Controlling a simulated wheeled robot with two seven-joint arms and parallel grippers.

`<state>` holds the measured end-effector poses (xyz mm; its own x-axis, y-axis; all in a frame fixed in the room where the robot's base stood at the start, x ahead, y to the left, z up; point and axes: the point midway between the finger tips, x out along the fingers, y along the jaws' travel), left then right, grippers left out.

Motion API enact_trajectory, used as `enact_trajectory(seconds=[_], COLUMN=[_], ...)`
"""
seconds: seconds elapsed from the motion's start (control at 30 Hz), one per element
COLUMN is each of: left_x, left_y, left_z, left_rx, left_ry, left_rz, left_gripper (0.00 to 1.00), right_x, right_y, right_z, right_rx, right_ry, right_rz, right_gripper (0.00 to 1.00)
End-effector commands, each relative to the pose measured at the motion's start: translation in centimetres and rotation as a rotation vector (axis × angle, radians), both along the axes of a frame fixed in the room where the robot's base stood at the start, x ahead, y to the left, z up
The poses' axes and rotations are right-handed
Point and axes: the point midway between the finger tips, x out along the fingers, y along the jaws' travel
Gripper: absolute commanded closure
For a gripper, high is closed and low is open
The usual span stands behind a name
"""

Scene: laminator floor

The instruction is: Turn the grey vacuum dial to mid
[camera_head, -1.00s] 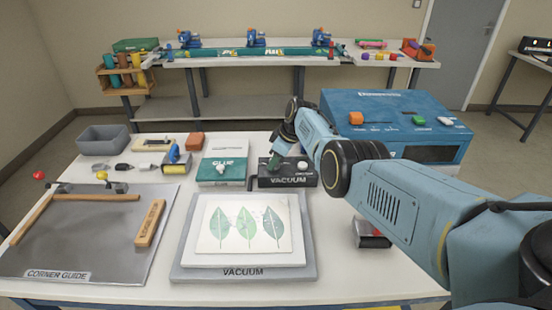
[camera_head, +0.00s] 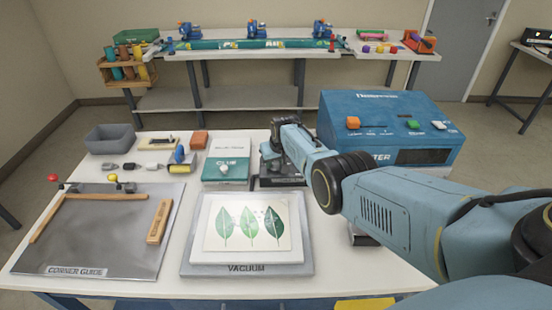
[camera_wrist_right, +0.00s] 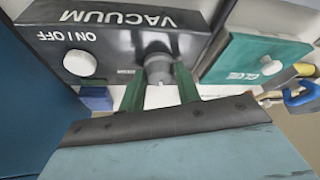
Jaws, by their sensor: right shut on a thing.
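The black vacuum box (camera_head: 280,182) stands at the back of the table, mostly behind my right arm in the head view. In the right wrist view the box (camera_wrist_right: 115,42) appears upside down, with its VACUUM lettering, a white ON/OFF knob (camera_wrist_right: 80,63) and the grey vacuum dial (camera_wrist_right: 158,66). My right gripper (camera_wrist_right: 160,88) has its green fingers on either side of the dial and is shut on it. A small white mark shows on the dial, but I cannot tell its setting. In the head view my right gripper (camera_head: 270,158) is largely hidden. My left gripper is not in view.
A green and white glue box (camera_head: 226,171) stands just left of the vacuum box. A large blue machine (camera_head: 385,115) stands to the right. In front lies the grey vacuum plate (camera_head: 190,258) bearing a leaf print (camera_head: 248,228). The corner guide (camera_head: 95,235) is at left.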

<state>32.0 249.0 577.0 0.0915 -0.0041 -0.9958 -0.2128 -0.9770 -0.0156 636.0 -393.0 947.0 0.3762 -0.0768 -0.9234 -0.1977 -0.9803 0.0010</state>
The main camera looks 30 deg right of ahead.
Motion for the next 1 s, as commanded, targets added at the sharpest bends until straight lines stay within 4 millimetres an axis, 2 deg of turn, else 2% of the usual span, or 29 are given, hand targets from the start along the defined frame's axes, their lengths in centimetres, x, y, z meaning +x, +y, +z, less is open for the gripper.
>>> enact_trajectory(seconds=[0.4,0.97,1.0], left_x=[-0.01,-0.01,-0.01], left_y=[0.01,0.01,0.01], left_z=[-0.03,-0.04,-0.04], left_rx=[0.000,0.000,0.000], left_ry=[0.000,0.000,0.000], left_rz=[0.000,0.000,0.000], left_gripper=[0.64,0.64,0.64], right_x=[0.00,-0.05,-0.05], right_y=[0.14,0.16,0.16], right_z=[-0.10,-0.14,-0.14], right_rx=[0.001,0.002,0.002], right_ry=[0.002,0.003,0.003], right_rz=[-0.192,-0.220,-0.220], right_gripper=[0.90,0.90,0.63])
